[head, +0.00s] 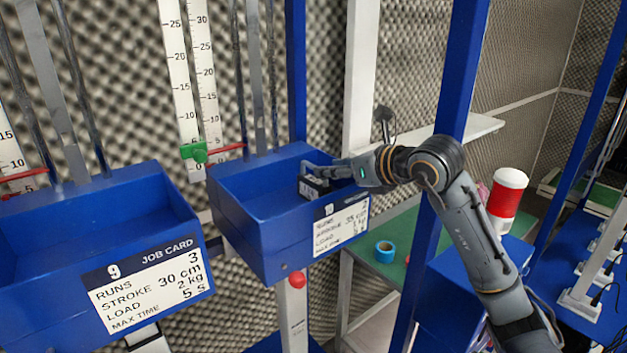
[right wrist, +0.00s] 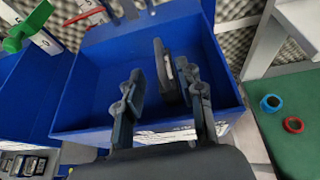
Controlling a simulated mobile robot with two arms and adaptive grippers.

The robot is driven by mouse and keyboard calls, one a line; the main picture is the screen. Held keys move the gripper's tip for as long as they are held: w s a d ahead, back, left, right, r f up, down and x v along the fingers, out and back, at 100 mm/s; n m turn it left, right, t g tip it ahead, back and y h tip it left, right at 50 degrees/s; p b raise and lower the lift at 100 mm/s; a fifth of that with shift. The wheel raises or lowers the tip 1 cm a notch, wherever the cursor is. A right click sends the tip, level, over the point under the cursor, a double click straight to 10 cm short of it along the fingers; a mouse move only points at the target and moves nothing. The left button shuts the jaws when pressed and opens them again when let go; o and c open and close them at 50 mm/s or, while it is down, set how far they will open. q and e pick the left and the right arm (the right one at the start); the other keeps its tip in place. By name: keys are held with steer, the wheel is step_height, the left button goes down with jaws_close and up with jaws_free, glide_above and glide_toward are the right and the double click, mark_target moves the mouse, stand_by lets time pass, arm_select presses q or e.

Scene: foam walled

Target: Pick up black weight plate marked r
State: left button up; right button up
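A black block-like weight plate (right wrist: 163,70) with a pale label on one side stands in the right blue bin (right wrist: 80,112). In the head view, the dark plate (head: 314,189) shows at the bin's inner right side, partly hidden by my gripper. No letter on it is legible. My right gripper (right wrist: 162,92) reaches into this bin with its fingers apart. The plate lies beyond and between the fingers, close to the right finger, with a clear gap to the left finger. In the head view, my right gripper (head: 318,174) is over the bin. My left gripper is not in view.
A second blue bin (head: 90,225) with a job card hangs at left. A blue post (head: 462,70) stands beside my right arm. A blue tape roll (head: 385,251) lies on the green table (head: 372,285). A red and white cylinder (head: 506,195) stands at right.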

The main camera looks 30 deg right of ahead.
mark_target(313, 165)
steer(key=p+x, duration=0.1)
steer(key=x, duration=0.1)
steer(key=r+p+x, duration=0.1)
steer(key=p+x, duration=0.1)
steer(key=shift+w, duration=0.3)
steer(key=shift+p+x, duration=0.45)
steer(key=shift+x, duration=0.7)
steer(key=shift+w+f, duration=0.1)
steer(key=shift+f, duration=0.2)
jaws_close()
steer(key=shift+r, duration=0.2)
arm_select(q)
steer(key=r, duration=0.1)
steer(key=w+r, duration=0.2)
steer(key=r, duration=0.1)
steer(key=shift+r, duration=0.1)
arm_select(e)
steer(key=shift+d, duration=0.1)
